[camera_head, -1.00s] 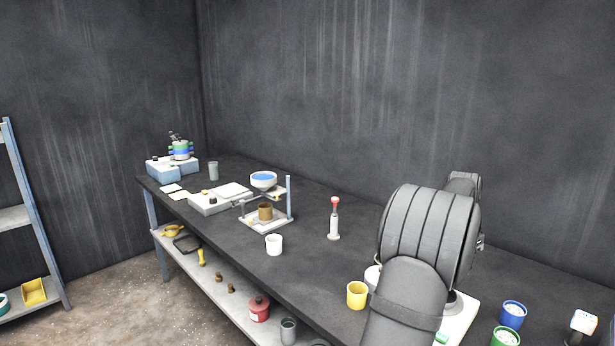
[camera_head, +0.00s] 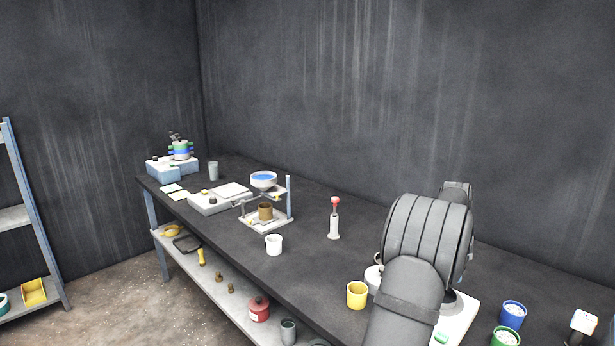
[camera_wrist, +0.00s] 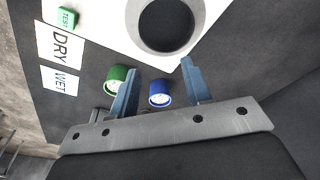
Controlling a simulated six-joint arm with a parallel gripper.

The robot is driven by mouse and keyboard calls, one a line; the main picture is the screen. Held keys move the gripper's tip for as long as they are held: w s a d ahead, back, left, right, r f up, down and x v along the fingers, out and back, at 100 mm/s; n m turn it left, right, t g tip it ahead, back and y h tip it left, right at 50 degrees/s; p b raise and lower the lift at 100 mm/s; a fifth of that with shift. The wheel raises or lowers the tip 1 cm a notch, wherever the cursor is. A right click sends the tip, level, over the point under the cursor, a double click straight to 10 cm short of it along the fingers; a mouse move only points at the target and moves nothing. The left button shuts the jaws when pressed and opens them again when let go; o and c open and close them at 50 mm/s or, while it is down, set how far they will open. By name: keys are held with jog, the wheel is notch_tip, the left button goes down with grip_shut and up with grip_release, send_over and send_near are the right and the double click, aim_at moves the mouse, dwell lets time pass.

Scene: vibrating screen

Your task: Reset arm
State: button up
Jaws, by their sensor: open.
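My gripper (camera_wrist: 158,92) shows in the wrist view with its two blue fingers apart and nothing between their tips. A blue cup (camera_wrist: 160,93) lies in view between the fingers, on the surface below; whether the fingers touch it cannot be told. A green cup (camera_wrist: 116,79) is just left of the left finger. In the head view my arm covers the right part of the bench, and my gripper is not visible there. The blue cup (camera_head: 512,315) and green cup (camera_head: 505,337) stand at the right of the dark bench (camera_head: 325,262).
A yellow cup (camera_head: 357,294) stands close left of my arm. A white cup (camera_head: 274,244), a red-topped bottle (camera_head: 335,218) and a stand with a bowl (camera_head: 264,180) are farther left. DRY (camera_wrist: 60,46) and WET (camera_wrist: 61,81) labels lie near the cups.

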jog(key=f, duration=0.1)
jog(key=w+f, duration=0.1)
jog(key=f, duration=0.1)
jog(key=shift+w+a, duration=0.25)
jog(key=shift+a, duration=0.15)
jog(key=shift+f, duration=0.55)
